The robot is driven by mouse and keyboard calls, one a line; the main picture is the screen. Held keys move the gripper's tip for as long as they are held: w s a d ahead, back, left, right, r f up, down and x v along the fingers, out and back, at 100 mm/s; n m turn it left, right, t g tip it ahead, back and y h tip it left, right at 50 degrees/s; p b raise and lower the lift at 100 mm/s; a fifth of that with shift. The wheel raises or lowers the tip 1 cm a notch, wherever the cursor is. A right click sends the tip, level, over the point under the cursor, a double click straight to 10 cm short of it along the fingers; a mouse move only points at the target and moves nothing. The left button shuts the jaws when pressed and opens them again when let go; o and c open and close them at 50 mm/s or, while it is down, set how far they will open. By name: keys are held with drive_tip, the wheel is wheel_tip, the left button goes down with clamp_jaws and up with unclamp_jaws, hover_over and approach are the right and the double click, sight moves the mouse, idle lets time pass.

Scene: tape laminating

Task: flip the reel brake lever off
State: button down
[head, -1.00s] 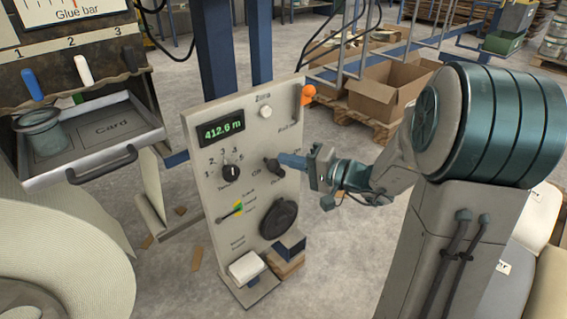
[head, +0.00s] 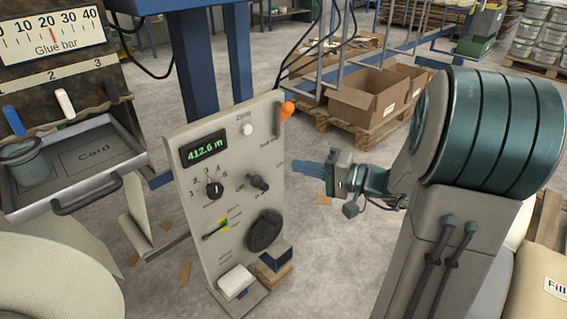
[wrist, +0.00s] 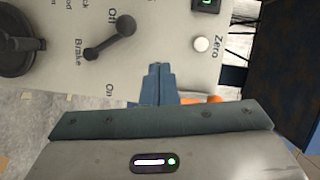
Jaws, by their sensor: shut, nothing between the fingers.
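The brake lever (head: 258,182) is a short dark lever on the face of the pale upright panel (head: 205,240). It also shows in the wrist view (wrist: 109,39), tilted, with its larger round end beside the printed word Off. The word On is on the other side, and Brake is printed near the lever's smaller end. My gripper (head: 296,166) is at the panel's right edge, its blue fingers shut and empty. In the wrist view the fingertips (wrist: 158,67) are together, apart from the lever.
An orange knob (head: 287,109) sticks out at the panel's top right. A white Zero button (head: 246,130), a selector dial (head: 214,190) and a dark round handle (head: 265,231) are on the panel. A tray (head: 75,185) stands to the left.

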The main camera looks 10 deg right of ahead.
drive_tip(key=v, duration=0.2)
drive_tip(key=r+p+v, duration=0.1)
drive_tip(key=v, duration=0.1)
drive_tip(key=shift+s+d, duration=0.15)
drive_tip(key=shift+s, duration=0.2)
drive_tip(key=s+a+r+n+g+h+p, duration=0.2)
drive_tip(key=s+a+r+g+p, duration=0.4)
drive_tip(key=p, duration=0.3)
drive_tip(key=s+a+r+n+g+h+p, duration=0.1)
drive_tip(key=s+a+r+g+h+p, duration=0.3)
drive_tip(key=r+p, duration=0.5)
drive_tip(key=s+d+r+h+p, duration=0.1)
drive_tip(key=r+h+p, duration=0.1)
drive_tip(key=r+p, duration=0.3)
drive_tip(key=s+d+r+n+t+h+p, duration=0.1)
drive_tip(key=s+d+r+h+p, duration=0.1)
drive_tip(key=r+p, duration=0.4)
drive_tip(key=s+d+r+n+t+h+p, duration=0.1)
drive_tip(key=s+r+h+p, duration=0.1)
drive_tip(key=r+p, duration=0.4)
drive_tip(key=shift+d+h+p, duration=0.25)
drive_tip(key=shift+h+p, duration=0.6)
drive_tip(key=shift+h, duration=0.05)
